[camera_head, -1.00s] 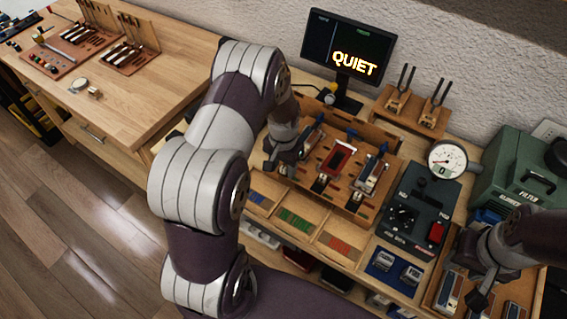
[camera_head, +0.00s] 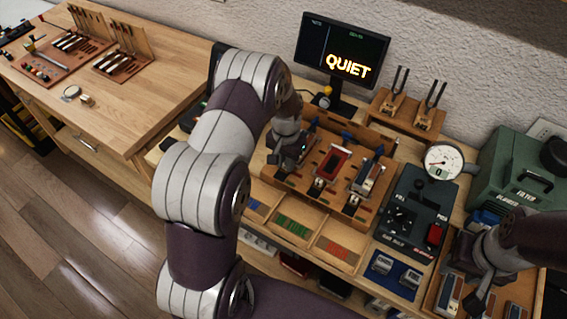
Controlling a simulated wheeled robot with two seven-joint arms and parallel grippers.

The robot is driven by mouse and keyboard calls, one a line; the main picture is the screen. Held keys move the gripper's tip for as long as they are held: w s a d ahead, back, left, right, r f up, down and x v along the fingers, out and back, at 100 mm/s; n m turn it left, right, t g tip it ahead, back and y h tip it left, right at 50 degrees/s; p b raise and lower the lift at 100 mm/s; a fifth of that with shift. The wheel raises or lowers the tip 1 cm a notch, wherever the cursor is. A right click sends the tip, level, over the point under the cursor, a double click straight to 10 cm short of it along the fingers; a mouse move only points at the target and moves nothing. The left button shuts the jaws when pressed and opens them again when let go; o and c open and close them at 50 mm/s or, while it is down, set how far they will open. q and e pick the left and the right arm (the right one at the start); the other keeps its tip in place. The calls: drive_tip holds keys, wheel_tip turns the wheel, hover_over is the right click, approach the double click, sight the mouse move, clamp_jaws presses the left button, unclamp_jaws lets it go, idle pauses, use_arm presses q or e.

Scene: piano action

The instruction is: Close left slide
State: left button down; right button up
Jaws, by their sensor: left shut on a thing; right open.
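The wooden slide fixture (camera_head: 348,132) stands on the bench and bears three slide units side by side. The left slide is mostly hidden by my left gripper (camera_head: 284,160), which is shut on it; its far end shows only in part. I cannot tell how far it is closed. The middle slide (camera_head: 332,163) has a red frame and a white part at its near end. The right slide (camera_head: 367,179) is grey and red. My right gripper (camera_head: 474,292) is open over a wooden tray (camera_head: 518,292) at the lower right, apart from the slides.
Shallow bins with blue, green (camera_head: 292,226) and red pieces lie before the fixture. A control box (camera_head: 413,219) and dial gauge (camera_head: 444,161) stand to its right. A monitor (camera_head: 343,50) reading QUIET and tuning forks (camera_head: 431,102) stand behind. A green case (camera_head: 520,175) is far right.

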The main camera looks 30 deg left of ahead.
use_arm(q)
drive_tip(key=c, duration=1.2)
unclamp_jaws()
drive_tip(key=shift+w+r, duration=0.15)
drive_tip(key=shift+w, duration=0.1)
drive_tip(key=shift+o, duration=1)
wheel_tip(320, 180, up, 12)
drive_tip(key=b, duration=0.2)
drive_tip(key=shift+r, duration=0.25)
